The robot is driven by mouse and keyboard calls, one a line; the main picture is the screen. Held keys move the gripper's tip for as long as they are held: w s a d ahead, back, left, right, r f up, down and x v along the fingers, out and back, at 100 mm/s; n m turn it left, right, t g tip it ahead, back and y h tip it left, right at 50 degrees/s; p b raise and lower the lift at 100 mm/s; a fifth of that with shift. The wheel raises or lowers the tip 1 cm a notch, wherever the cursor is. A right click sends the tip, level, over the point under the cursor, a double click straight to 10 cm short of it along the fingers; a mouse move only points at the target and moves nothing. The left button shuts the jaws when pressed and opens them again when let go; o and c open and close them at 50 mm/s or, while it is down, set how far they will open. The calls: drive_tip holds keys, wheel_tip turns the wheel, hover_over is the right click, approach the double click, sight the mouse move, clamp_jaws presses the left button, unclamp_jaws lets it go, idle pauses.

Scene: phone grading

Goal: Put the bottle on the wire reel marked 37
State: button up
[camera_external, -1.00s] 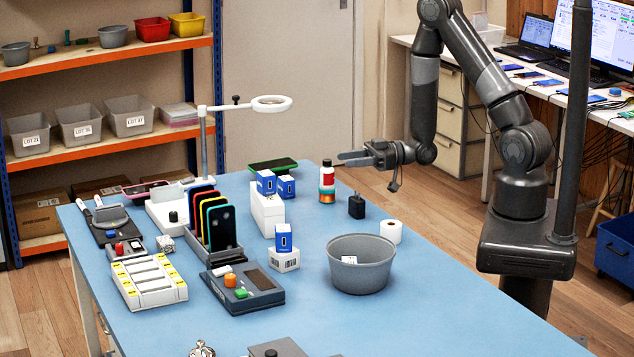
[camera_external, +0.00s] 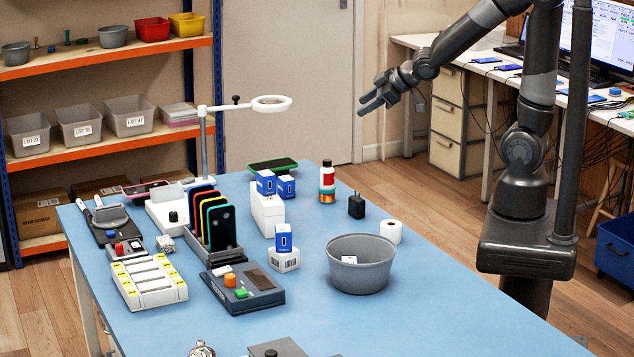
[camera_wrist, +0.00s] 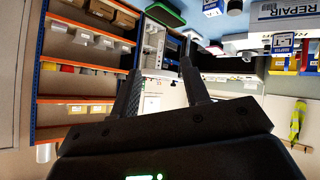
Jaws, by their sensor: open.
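The bottle (camera_external: 327,173), with a black cap and a red and white label, stands upright at the far right part of the blue table. Below it shows a copper-orange band, apparently a small wire reel (camera_external: 327,198) that it rests on. No number can be read on it, and the boundary between bottle and reel is hard to tell. My gripper (camera_external: 362,106) is open and empty, raised above and to the right of the bottle, clear of it. Its two fingers stand apart in the wrist view (camera_wrist: 160,68), with nothing between them. The bottle cannot be made out in the wrist view.
A black charger (camera_external: 356,206) and a white roll (camera_external: 391,231) stand right of the bottle. A grey bowl (camera_external: 361,278) is nearer the front. Blue boxes on a white block (camera_external: 267,212) are to the left, with a ring magnifier (camera_external: 271,103) beyond. The right front table is clear.

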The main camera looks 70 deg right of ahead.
drive_tip(key=s+a+r+m+g, duration=0.1)
drive_tip(key=s+a+r+g, duration=0.1)
drive_tip(key=s, duration=0.8)
drive_tip(key=s+a+r+m+g+y, duration=0.1)
drive_tip(key=s+a+r, duration=0.3)
drive_tip(key=s, duration=0.5)
drive_tip(key=shift+s+a+r+m+g, duration=0.15)
drive_tip(key=shift+s+r+m+g, duration=0.2)
drive_tip(key=shift+r+m+g, duration=0.45)
